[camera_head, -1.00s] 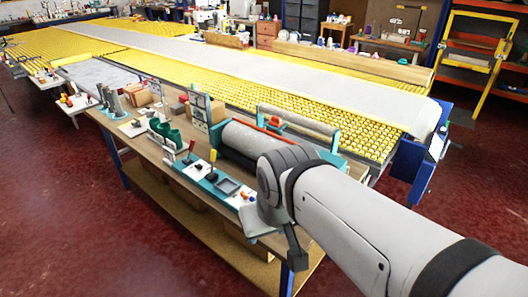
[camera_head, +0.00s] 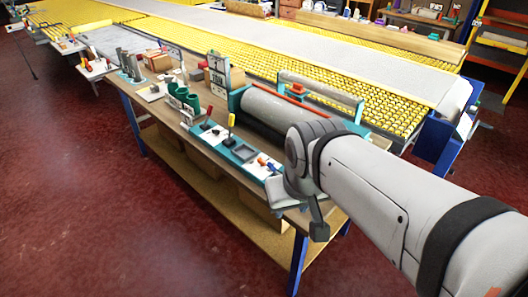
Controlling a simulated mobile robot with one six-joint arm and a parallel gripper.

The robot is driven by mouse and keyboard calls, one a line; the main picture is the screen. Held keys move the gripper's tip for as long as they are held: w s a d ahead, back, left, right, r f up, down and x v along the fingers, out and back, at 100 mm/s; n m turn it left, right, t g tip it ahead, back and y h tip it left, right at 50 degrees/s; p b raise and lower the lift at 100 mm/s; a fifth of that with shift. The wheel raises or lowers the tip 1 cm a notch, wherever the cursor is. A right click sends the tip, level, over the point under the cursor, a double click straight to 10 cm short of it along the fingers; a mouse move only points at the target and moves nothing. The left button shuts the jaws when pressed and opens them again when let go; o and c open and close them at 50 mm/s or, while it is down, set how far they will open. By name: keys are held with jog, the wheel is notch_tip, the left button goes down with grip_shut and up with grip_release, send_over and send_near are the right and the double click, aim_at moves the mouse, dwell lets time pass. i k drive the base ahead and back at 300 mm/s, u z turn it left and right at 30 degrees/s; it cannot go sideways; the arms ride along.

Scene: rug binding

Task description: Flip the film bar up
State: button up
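A film-wrapping unit with teal end pieces stands at the right end of the workbench. A grey roll (camera_head: 275,112) lies in it. Behind the roll a grey-green bar (camera_head: 322,93), which looks like the film bar, runs between two short end arms. A red strip (camera_head: 300,106) lies between bar and roll. My arm comes in from the lower right and covers the unit's right end. My gripper (camera_head: 318,229) is only partly seen, as a dark piece under the wrist by the bench's front edge, apart from the bar. Its fingers cannot be made out.
The workbench (camera_head: 190,132) holds green cups (camera_head: 191,104), a sign stand (camera_head: 218,75), grey cylinders (camera_head: 130,66) and a teal tool tray (camera_head: 245,153). A long yellow roller table (camera_head: 400,105) runs behind. Red floor (camera_head: 90,210) is clear at front left.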

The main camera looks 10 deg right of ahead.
aim_at(271, 166)
jog(key=z, duration=1.55)
jog(key=k, duration=0.6)
jog(key=u, duration=1.1)
